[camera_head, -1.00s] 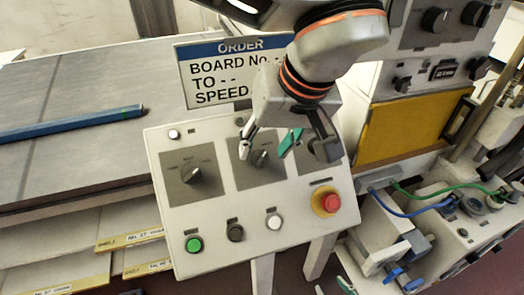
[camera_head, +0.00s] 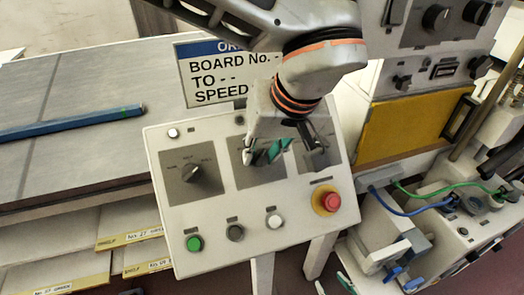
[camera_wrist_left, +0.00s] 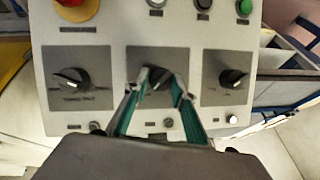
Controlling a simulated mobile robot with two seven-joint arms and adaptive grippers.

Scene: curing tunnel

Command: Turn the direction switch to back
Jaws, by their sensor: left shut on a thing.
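The sloped white control panel (camera_head: 205,225) carries three dark rotary switches in a row. The middle switch knob (camera_wrist_left: 160,76) lies between the fingers of my left gripper (camera_head: 266,154), which is shut on it; the teal finger pads (camera_wrist_left: 190,115) show in the wrist view. In the head view the gripper largely covers this knob. The left switch (camera_head: 190,173) and the right switch (camera_wrist_left: 232,78) of those views are the same one. The other outer switch (camera_wrist_left: 73,80) is partly behind my gripper in the head view. Switch labels are too small to read surely. My right gripper (camera_head: 333,285) barely shows at the bottom edge, tips apart.
Green (camera_head: 194,243), dark (camera_head: 235,232) and white (camera_head: 274,221) buttons and a red emergency stop (camera_head: 330,202) sit along the panel's lower part. An order sign (camera_head: 215,75) stands behind it. A machine with cables (camera_head: 410,210) stands to the right.

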